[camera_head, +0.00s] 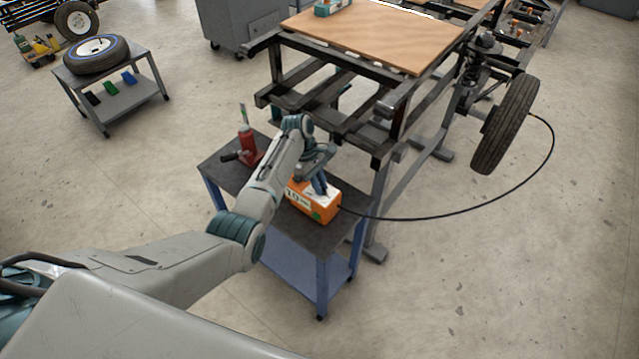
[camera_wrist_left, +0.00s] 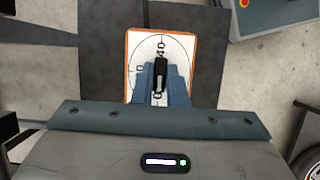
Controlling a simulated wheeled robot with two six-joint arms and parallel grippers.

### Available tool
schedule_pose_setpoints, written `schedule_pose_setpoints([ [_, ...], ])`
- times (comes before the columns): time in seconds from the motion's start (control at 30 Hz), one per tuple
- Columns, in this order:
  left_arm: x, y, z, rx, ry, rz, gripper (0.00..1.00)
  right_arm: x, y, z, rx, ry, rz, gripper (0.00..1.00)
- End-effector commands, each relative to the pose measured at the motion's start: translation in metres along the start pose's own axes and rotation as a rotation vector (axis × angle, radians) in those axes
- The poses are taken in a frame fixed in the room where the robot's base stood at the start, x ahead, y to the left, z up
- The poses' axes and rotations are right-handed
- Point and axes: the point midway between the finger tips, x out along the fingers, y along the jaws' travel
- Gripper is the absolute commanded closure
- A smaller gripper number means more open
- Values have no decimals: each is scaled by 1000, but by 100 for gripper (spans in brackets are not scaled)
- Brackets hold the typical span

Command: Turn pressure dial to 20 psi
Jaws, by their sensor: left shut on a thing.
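The pressure box (camera_head: 318,205) is orange with a white top, and stands on a small dark-topped cart in the head view. In the left wrist view its white dial face (camera_wrist_left: 183,55) has an orange rim, a printed ring and numbers, of which 40 is readable near the top. A black dial knob (camera_wrist_left: 161,72) sits at the middle of the face. My left gripper (camera_head: 322,190) reaches down onto the box top; in the left wrist view its blue fingers (camera_wrist_left: 161,80) are shut on the knob. The fingers hide the lower dial face. My right gripper is not in view.
The cart (camera_head: 232,172) also holds a red bottle jack (camera_head: 247,145) left of the box. A black hose (camera_head: 450,215) runs from the box to a wheel (camera_head: 505,125) on the frame. A dark metal frame (camera_head: 345,115) stands close behind the cart.

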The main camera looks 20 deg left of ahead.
Motion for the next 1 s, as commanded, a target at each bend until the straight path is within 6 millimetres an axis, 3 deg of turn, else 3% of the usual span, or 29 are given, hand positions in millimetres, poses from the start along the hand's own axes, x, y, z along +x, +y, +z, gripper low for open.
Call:
schedule_pose_setpoints([
  [0.37, -1, 2, 0, 168, -1, -71, 100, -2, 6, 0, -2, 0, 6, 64],
  [1.0, 0, 6, 2, 724, 0, -304, 100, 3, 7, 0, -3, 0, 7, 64],
])
